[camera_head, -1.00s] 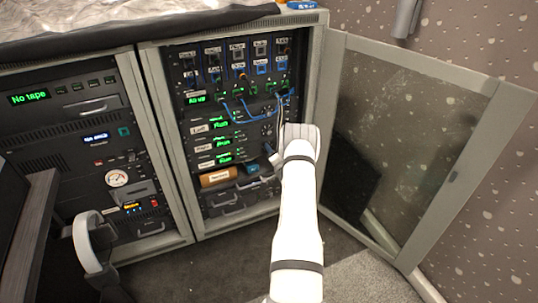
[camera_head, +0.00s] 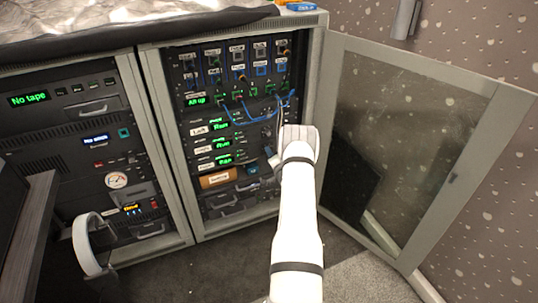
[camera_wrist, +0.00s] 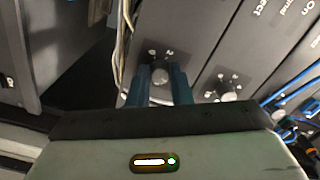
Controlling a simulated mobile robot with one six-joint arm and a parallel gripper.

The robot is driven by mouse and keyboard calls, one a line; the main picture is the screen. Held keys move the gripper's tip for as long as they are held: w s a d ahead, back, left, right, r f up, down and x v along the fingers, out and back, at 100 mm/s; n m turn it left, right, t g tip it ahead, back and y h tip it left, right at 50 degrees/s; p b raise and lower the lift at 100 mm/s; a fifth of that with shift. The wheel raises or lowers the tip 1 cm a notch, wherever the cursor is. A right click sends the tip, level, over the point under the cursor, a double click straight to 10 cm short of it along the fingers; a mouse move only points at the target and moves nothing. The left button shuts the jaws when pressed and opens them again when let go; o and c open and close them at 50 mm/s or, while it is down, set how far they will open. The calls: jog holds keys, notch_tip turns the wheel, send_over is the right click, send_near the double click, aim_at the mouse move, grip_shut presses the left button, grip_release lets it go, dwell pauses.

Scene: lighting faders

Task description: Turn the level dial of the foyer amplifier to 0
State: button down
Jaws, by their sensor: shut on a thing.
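In the wrist view my gripper (camera_wrist: 160,88) has its two blue fingers closed on either side of a small round grey dial (camera_wrist: 160,73) on a dark panel with pale marks around it. A second, similar dial (camera_wrist: 228,94) sits free on the neighbouring panel to the right. In the head view my gripper (camera_head: 272,158) is at the right side of a stack of amplifier units (camera_head: 210,148) with green displays. My arm hides its dial there. The unit labels are too blurred for me to tell which is the foyer amplifier, and the dial's setting is not readable.
Blue patch cables (camera_head: 245,112) hang above the units. Pale cables (camera_wrist: 122,45) run close to the left of the fingers. The open glass rack door (camera_head: 400,150) stands to the right. A second rack (camera_head: 90,150) is at the left.

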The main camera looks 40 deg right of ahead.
jog(key=shift+w+r+n+b, duration=0.15)
jog(key=shift+n+b, duration=3.15)
jog(key=shift+n, duration=4.45)
jog(key=shift+w+r+n+b, duration=0.1)
jog(key=shift+n+b, duration=3.2)
jog(key=shift+n, duration=4.45)
jog(key=shift+f, duration=0.1)
